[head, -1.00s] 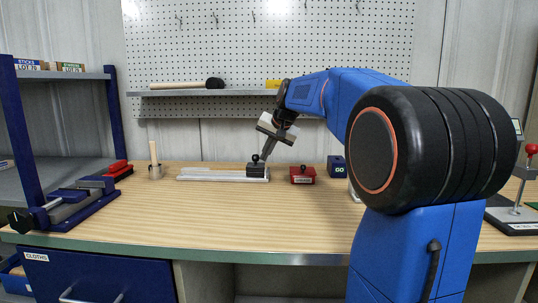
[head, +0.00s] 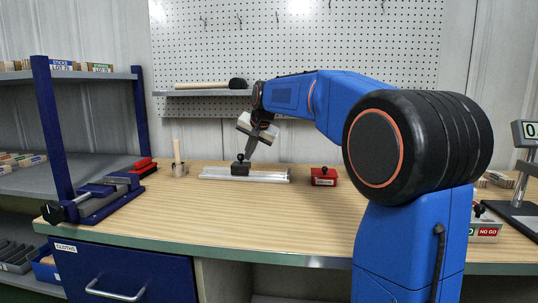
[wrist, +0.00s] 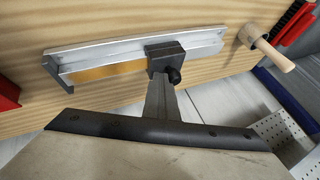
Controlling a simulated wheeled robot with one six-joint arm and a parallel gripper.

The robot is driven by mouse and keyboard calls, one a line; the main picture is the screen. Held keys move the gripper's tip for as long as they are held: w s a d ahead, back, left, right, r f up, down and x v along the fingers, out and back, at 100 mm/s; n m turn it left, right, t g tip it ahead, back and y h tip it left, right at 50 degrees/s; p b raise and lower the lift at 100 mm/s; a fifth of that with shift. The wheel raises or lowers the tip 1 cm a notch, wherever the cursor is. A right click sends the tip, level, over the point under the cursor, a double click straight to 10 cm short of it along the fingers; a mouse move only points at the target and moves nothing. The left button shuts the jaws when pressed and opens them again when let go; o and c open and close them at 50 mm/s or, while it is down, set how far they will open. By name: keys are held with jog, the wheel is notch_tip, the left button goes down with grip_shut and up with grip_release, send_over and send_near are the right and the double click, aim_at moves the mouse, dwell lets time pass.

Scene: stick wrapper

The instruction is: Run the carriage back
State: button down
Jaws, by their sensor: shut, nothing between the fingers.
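The carriage (head: 240,166) is a dark block with a small black knob. It sits on the pale metal rail (head: 270,178), near the middle of its length in the head view. In the wrist view the carriage (wrist: 166,58) is on the rail (wrist: 95,57), with a yellow strip along the rail's channel on one side. My gripper (head: 249,158) is shut and empty. Its tips in the wrist view (wrist: 156,80) are against or right beside the carriage, next to the knob; exact contact cannot be told.
A blue vise-like fixture (head: 100,197) is at the left table edge. The front middle of the table (head: 240,220) is clear.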

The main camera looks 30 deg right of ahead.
jog(key=w+a, duration=0.2)
jog(key=a, duration=0.1)
jog(key=w+a, duration=0.3)
jog(key=a, duration=0.2)
jog(key=shift+w+a, duration=0.3)
jog(key=shift+w, duration=0.1)
jog(key=shift+d, duration=0.1)
